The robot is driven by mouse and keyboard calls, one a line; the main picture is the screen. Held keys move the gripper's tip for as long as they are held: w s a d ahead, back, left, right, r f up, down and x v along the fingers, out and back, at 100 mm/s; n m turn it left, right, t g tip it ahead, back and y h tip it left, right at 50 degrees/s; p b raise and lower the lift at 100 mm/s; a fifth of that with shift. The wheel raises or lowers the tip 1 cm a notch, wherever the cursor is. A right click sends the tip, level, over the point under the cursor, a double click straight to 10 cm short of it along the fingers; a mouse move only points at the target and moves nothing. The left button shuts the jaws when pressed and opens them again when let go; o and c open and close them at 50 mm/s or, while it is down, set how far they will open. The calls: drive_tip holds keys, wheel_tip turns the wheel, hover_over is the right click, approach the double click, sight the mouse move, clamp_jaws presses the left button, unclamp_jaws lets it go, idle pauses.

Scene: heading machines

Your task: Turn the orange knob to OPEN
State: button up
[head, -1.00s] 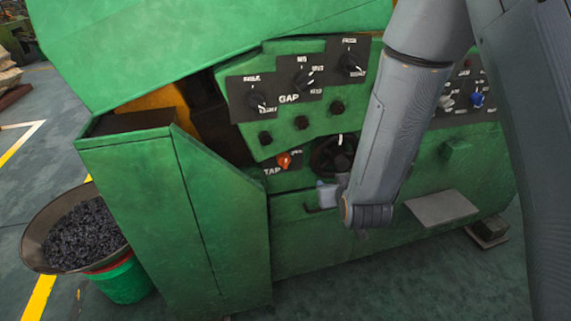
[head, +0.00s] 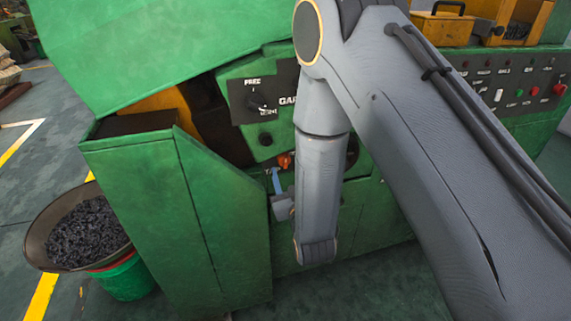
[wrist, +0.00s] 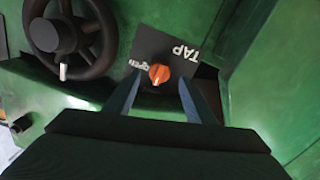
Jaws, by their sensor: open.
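The orange knob (head: 286,160) sits on the green machine's front, partly behind my arm in the head view. In the wrist view the orange knob (wrist: 159,74) is on a dark plate (wrist: 176,48) marked TAP and "open", both appearing upside down. The knob's pale pointer mark faces down in that picture. My gripper (wrist: 158,85) is open, its two blue fingers on either side below the knob, with nothing between them; contact cannot be told. In the head view my gripper (head: 278,178) shows as a blue finger just below the knob.
A black handwheel (wrist: 68,38) with a pale handle is close to the left of the knob in the wrist view. A black dial (head: 258,102) is above on the panel. A pan of dark pieces (head: 85,225) stands at the left.

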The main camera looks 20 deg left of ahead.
sight(285, 164)
drive_tip(key=shift+x, duration=1.8)
drive_tip(key=c, duration=1)
drive_tip(key=shift+c, duration=0.2)
